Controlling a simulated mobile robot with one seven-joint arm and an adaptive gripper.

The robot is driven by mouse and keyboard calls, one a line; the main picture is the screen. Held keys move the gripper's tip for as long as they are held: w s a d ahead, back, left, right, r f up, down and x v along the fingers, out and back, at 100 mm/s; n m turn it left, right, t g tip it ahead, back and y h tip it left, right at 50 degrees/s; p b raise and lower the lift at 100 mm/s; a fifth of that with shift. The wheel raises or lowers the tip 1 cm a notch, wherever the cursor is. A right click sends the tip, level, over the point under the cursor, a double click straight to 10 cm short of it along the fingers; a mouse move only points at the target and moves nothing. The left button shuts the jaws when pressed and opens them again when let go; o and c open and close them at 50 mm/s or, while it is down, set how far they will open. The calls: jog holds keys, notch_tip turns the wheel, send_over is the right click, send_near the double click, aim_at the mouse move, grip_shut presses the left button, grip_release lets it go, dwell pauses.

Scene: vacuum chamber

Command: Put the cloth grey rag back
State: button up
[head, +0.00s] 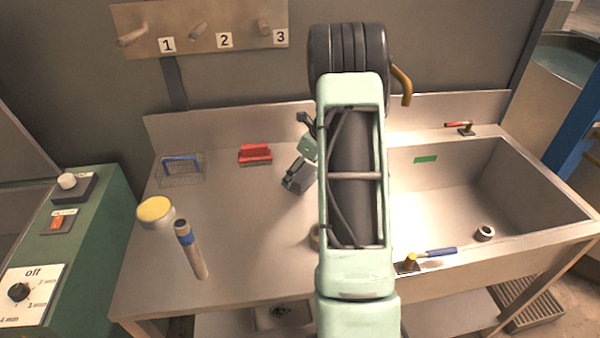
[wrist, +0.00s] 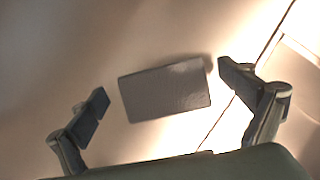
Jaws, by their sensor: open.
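A grey rectangular piece (wrist: 165,92), which looks like the cloth rag, lies flat on the pale metal surface in the wrist view. My gripper (wrist: 164,84) is open, with one dark-padded finger to the left of the grey piece and one to its right. Neither finger visibly touches it. In the head view my arm hides much of the middle of the worktop. Parts of my gripper show just left of the arm, beside a dark grey shape low over the worktop; I cannot tell how much of that shape is rag.
A wire basket with a blue part (head: 181,168), a red brush-like block (head: 255,154), a yellow-topped container (head: 156,211) and a blue-banded cylinder (head: 190,248) stand on the left worktop. A sink (head: 535,190) is at right. Numbered pegs (head: 200,28) are on the wall.

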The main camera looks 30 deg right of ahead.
jog(key=v, duration=1.1)
jog(key=shift+r, duration=0.3)
jog(key=shift+s, duration=0.2)
